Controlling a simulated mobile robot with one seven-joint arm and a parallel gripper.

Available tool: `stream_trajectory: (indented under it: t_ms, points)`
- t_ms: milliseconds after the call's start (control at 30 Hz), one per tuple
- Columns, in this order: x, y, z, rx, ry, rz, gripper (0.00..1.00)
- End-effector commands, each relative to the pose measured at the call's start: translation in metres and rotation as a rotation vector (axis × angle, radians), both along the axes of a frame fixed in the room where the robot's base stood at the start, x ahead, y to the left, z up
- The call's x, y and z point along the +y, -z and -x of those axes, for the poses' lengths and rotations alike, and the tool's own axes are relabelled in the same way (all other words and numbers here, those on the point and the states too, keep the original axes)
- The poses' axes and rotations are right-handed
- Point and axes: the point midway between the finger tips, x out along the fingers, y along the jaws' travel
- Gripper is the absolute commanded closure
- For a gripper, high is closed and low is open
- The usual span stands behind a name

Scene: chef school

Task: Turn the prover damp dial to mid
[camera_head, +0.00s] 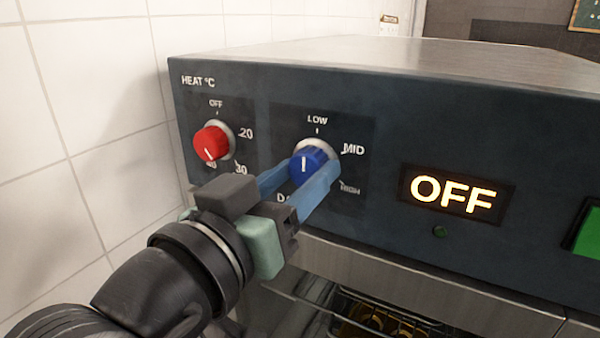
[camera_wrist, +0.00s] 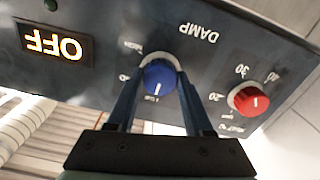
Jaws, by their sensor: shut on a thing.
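The blue damp dial (camera_head: 308,164) is on the dark front panel, with LOW above it, MID at its upper right and HIGH at its lower right. Its white pointer line stands nearly upright, toward LOW. In the wrist view the dial (camera_wrist: 158,77) appears upside down, its pointer toward the LOW mark. My gripper (camera_head: 313,172) has its two blue fingers around the dial, one on each side, and is shut on it. The wrist view shows my gripper (camera_wrist: 158,85) with the dial between the fingertips. My gripper partly hides the DAMP label in the head view.
A red heat dial (camera_head: 211,144) sits close to the left of the damp dial. A lit display (camera_head: 453,194) reading OFF is to the right, with a green button (camera_head: 587,232) beyond it. A tiled wall (camera_head: 75,110) stands at the left.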

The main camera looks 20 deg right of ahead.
Motion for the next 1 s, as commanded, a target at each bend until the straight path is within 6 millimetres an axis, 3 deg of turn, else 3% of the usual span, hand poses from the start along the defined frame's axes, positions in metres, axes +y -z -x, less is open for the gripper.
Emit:
stream_trajectory:
  t_ms: [33, 100, 533, 1000]
  points:
    - [0.0002, -0.0002, 0.0, 0.0, -0.001, 0.0, 0.89]
    - [0.0002, -0.0002, 0.0, 0.0, -0.001, 0.0, 1.0]
    - [0.0001, 0.0025, 0.0001, -0.073, 0.0, -0.054, 1.0]
    - [0.0009, 0.0043, 0.0, -0.392, -0.002, -0.301, 1.0]
